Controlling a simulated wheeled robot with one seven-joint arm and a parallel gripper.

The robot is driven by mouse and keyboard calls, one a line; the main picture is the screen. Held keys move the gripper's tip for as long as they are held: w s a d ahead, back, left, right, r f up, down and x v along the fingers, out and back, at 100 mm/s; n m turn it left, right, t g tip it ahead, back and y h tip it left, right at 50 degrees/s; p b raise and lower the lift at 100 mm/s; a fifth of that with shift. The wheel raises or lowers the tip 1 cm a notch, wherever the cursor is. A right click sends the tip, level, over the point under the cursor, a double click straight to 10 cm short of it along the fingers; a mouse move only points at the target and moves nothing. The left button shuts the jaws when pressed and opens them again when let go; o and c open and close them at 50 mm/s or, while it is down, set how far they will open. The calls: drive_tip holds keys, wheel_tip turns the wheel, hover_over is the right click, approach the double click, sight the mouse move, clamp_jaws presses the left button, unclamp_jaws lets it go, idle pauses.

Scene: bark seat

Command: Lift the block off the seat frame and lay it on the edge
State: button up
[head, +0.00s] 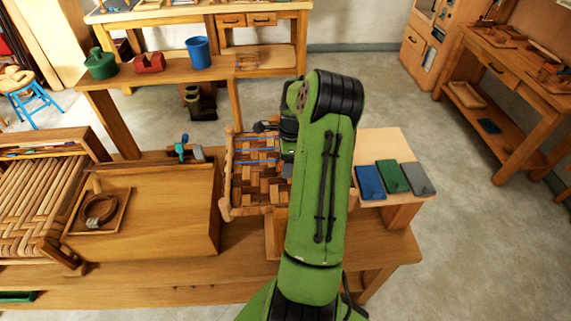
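The seat frame (226,180) lies on the bench, with wooden rails and a partly woven bark seat (257,181) of brown and tan strips. Blue lines cross its upper half. My green arm covers the right part of the seat. My gripper (286,168) is over the seat's right side, mostly hidden behind the arm, so its fingers and anything between them cannot be made out. A small dark object (266,126) shows at the frame's top rail; I cannot tell whether it is the block. No block is clearly visible on the frame. Which edge is meant is unclear.
Right of my arm, a pale board (385,146) holds a blue slab (370,182), a green slab (392,177) and a grey slab (417,179). Left are a wooden panel (170,205) and a tray with a coil (99,209). A clamp-like tool (184,150) stands behind.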

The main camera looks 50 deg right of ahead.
drive_tip(key=c, duration=1.1)
drive_tip(key=shift+r, duration=0.15)
